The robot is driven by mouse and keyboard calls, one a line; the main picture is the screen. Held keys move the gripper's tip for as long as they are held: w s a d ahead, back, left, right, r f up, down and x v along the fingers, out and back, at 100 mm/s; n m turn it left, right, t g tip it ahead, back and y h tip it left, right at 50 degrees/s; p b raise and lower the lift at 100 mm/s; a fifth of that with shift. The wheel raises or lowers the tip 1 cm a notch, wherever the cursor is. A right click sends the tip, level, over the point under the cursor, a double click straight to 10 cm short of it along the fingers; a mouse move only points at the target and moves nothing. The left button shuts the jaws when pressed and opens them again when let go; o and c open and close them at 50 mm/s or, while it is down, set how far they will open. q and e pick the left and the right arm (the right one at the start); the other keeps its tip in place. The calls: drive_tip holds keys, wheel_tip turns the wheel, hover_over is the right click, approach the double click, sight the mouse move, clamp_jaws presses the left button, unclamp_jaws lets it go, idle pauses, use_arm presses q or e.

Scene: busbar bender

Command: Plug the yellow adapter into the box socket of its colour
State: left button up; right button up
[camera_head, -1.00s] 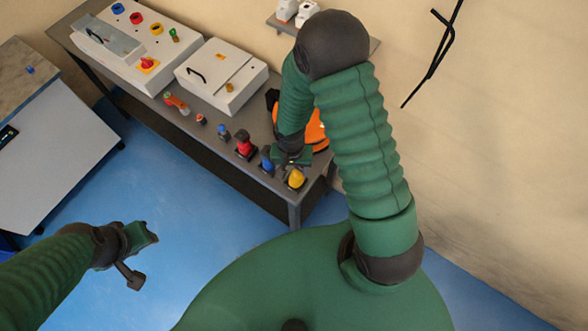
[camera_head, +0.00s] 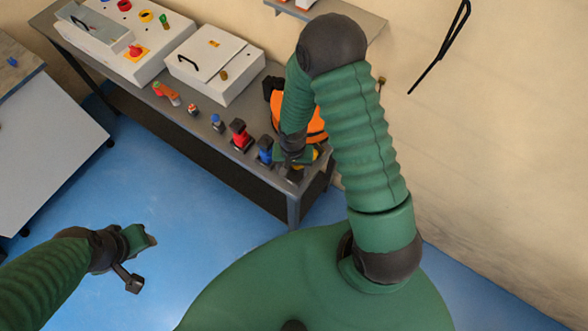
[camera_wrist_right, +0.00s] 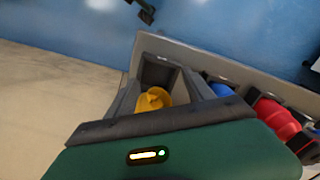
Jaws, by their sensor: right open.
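The yellow adapter (camera_head: 317,152) stands near the right end of the table, mostly hidden by my right gripper (camera_head: 302,164) in the head view. In the right wrist view the yellow adapter (camera_wrist_right: 152,99) shows between the two spread grey fingers of my right gripper (camera_wrist_right: 162,80). I cannot tell whether they touch it. The box (camera_head: 158,62) at the table's far left has a yellow round socket (camera_head: 146,16) on top, beside a red one (camera_head: 124,5). My left gripper (camera_head: 142,262) hangs over the floor, away from the table; its jaw opening is unclear.
A blue adapter (camera_head: 265,150) and a red adapter (camera_head: 239,134) stand in line left of the yellow one. Smaller parts and a white lidded box (camera_head: 228,88) are farther left. An orange-and-black object (camera_head: 290,103) lies behind my right gripper. The wall is close on the right.

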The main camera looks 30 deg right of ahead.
drive_tip(key=shift+s+a+r, duration=0.1)
drive_tip(key=shift+a, duration=0.05)
drive_tip(key=shift+s+d+f, duration=0.1)
drive_tip(key=shift+d, duration=0.6)
drive_tip(key=shift+s+d+f, duration=0.1)
drive_tip(key=shift+d, duration=0.55)
drive_tip(key=shift+a+r, duration=0.1)
drive_tip(key=shift+a, duration=0.3)
drive_tip(key=shift+c, duration=0.3)
drive_tip(key=shift+a, duration=0.35)
drive_tip(key=c, duration=0.5)
drive_tip(key=shift+c, duration=1)
drive_tip(key=shift+d, duration=0.2)
drive_tip(key=c, duration=0.5)
drive_tip(key=shift+d, duration=0.35)
clamp_jaws()
use_arm(q)
drive_tip(key=shift+d+r, duration=0.25)
drive_tip(key=shift+d, duration=0.3)
drive_tip(key=shift+a, duration=0.1)
use_arm(e)
drive_tip(key=shift+a, duration=0.15)
